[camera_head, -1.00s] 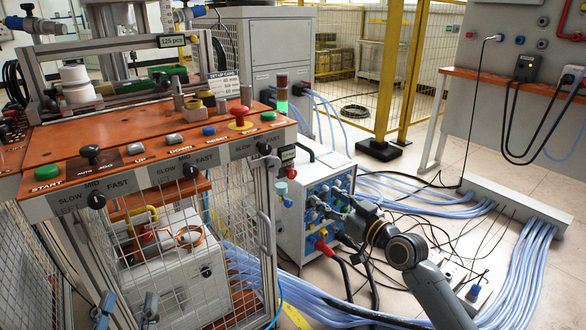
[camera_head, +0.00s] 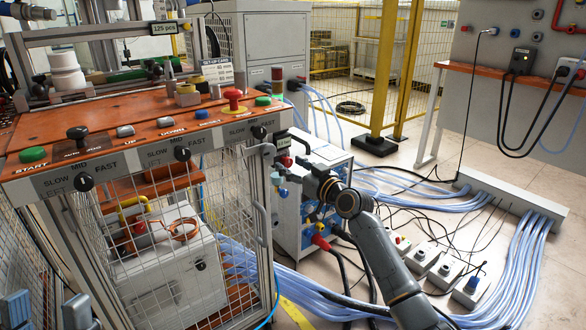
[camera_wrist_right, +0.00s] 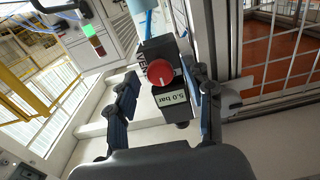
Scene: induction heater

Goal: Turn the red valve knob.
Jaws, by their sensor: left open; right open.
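The red valve knob (camera_head: 286,161) is small in the head view, on the side of the machine frame below the orange panel's right end. In the right wrist view the round red knob (camera_wrist_right: 162,74) faces me, above a "5.0 bar" label. My right gripper (camera_wrist_right: 165,85) is open, with one finger on each side of the knob in the picture; I see no contact. In the head view my right gripper (camera_head: 304,172) is beside the valve, partly hidden by its own wrist. My left gripper (camera_head: 46,311) is open and empty at the bottom left edge.
The orange control panel (camera_head: 110,143) carries buttons and a red mushroom button (camera_head: 233,98). A mesh guard (camera_head: 240,200) stands below it. A white cabinet (camera_head: 328,154) with hoses stands behind my right gripper. Blue cables (camera_head: 525,260) cover the floor at right.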

